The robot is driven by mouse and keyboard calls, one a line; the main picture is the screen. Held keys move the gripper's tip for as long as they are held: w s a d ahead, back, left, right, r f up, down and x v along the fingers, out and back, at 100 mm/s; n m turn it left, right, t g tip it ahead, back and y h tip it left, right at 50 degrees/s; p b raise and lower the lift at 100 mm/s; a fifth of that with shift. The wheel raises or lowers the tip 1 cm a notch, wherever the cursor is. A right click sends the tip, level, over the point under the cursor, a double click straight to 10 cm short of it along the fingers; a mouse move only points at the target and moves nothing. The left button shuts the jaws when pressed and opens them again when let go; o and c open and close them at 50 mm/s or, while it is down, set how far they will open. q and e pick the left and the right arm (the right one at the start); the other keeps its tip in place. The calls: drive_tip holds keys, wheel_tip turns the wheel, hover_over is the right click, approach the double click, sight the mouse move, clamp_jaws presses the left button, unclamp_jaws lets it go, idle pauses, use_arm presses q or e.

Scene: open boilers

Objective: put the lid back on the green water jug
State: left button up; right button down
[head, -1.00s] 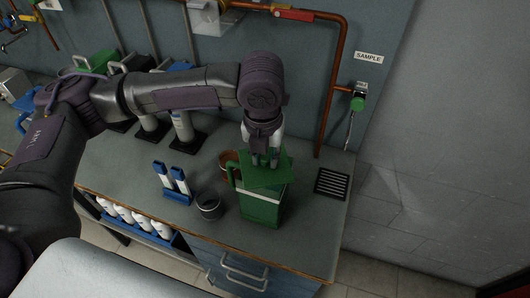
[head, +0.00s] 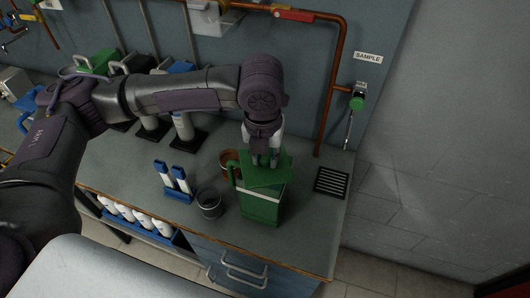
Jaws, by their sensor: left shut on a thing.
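The green water jug (head: 262,205) stands upright on the counter near its right front part, with its handle on the left side. The green lid (head: 267,172) is on top of the jug's opening and looks roughly in line with the rim. A gap under it cannot be made out. My left gripper (head: 265,158) points down from above and is shut on the lid's top part; its fingertips partly hide the grip. My right gripper is not in view.
A dark cup (head: 210,204) and a blue stand with white bottles (head: 174,183) are left of the jug. A brown pot (head: 229,161) is close behind it. A drain grate (head: 331,182) lies to the right, below the sample tap (head: 357,101).

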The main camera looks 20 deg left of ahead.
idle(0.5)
use_arm(q)
drive_tip(key=shift+f+p, duration=0.1)
drive_tip(key=shift+p, duration=0.45)
idle(0.5)
drive_tip(key=o, duration=1)
drive_tip(key=shift+o, duration=0.4)
drive_tip(key=o, duration=0.4)
